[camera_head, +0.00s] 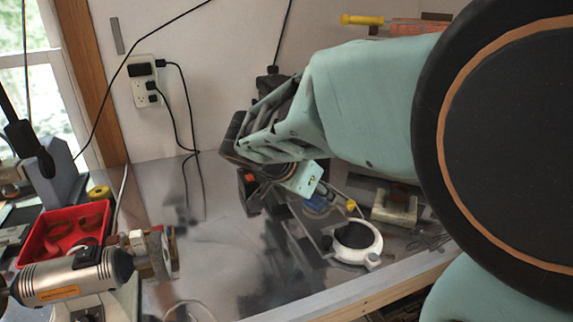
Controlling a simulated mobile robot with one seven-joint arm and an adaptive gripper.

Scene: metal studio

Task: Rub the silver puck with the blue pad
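My gripper (278,192) hangs from the end of my teal arm, over the right-hand part of the shiny metal bench. My wrist and the dark parts around it cover much of it, and I cannot make out whether its fingers are open or shut.
A white round fixture with a dark centre (357,241) stands near the bench's front edge, right of my gripper. A red tray (66,236) and a silver motor-like tool (72,276) are at left. The bench middle (215,235) is mostly clear.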

